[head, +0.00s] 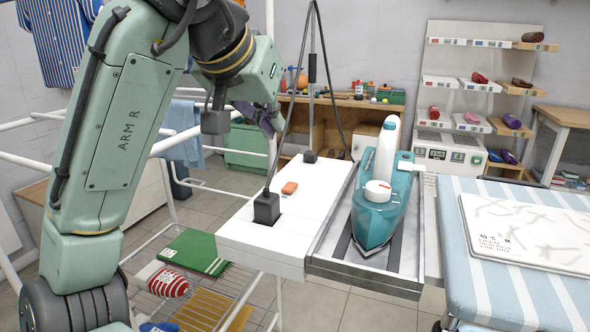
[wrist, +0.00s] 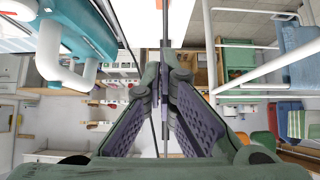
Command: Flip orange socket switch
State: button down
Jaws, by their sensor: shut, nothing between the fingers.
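The orange socket switch (head: 290,188) is a small block on top of the white socket board (head: 255,238), between two black plugs. One plug (head: 267,208) stands at the near left and the other (head: 310,157) at the far end, each with a cord running up. My gripper (head: 272,124) is above and to the left of the switch in the head view, partly hidden by my arm, and clear of the board. In the wrist view my gripper (wrist: 163,85) shows its purple-padded fingers closed together with nothing between them. I cannot make out the switch in the wrist view.
A teal and white iron (head: 378,205) stands on a metal tray right of the board. A striped ironing board (head: 500,290) is farther right. White rack bars (head: 175,142) run near my arm at the left. The plug cords rise close to my gripper.

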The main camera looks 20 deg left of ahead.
send_over(292, 186)
jog(key=f, duration=0.6)
jog(key=shift+s+f, duration=0.3)
jog(key=f, duration=0.3)
jog(key=shift+w+f+b, duration=0.2)
jog(key=shift+w+b, duration=0.05)
jog(key=shift+b, duration=0.1)
jog(key=shift+f, duration=0.45)
jog(key=shift+w, duration=0.15)
